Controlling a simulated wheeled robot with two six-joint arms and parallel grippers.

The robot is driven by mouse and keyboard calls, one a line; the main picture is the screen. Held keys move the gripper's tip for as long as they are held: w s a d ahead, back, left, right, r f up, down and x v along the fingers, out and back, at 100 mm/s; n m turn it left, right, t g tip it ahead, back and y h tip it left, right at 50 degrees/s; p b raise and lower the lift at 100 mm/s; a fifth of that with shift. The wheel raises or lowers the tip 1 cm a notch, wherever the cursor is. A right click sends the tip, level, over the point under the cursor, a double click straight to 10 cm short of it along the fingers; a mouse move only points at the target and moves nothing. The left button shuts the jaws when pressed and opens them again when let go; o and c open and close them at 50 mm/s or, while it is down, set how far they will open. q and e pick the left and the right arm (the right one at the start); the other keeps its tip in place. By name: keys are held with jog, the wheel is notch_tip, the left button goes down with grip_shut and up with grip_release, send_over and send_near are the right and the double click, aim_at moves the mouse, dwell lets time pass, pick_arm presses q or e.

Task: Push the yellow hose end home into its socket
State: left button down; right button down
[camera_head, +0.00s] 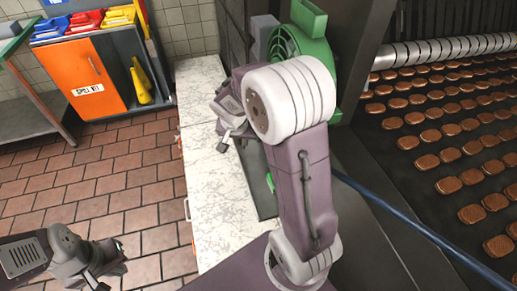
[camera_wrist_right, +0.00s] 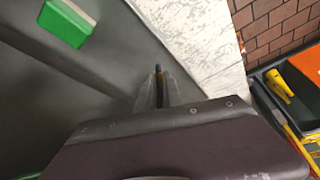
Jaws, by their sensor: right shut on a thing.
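In the head view my right gripper (camera_head: 226,130) is over the pale marble counter, partly covered by my own arm. In the right wrist view its fingers (camera_wrist_right: 159,85) are close together, shut on a thin thing. Only a small dull yellowish-brown tip shows between them; it seems to be the yellow hose end, and the rest is hidden. I cannot make out the socket in either view. My left gripper (camera_head: 113,268) is at the lower left of the head view, open and empty above the brick floor, far from the counter.
The marble counter (camera_head: 212,185) runs beside a dark machine surface. A green housing (camera_head: 300,45) stands behind my right arm. A green block (camera_wrist_right: 66,22) lies on grey metal. A blue line (camera_head: 400,215) crosses right, near a conveyor with biscuits. An orange cabinet (camera_head: 85,75) stands far left.

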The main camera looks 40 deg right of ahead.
jog(key=d+f, duration=0.1)
jog(key=f, duration=0.1)
jog(key=s+d+f+b, duration=0.1)
jog(key=d+f, duration=0.1)
jog(key=d+f+b, duration=0.1)
jog(key=f, duration=0.2)
jog(key=shift+s+d, duration=0.3)
jog(key=shift+d, duration=0.1)
jog(key=shift+d+f, duration=0.1)
jog(key=shift+d, duration=0.05)
jog(key=shift+f+b, duration=0.15)
jog(key=shift+b, duration=0.25)
jog(key=c, duration=1.5)
grip_release()
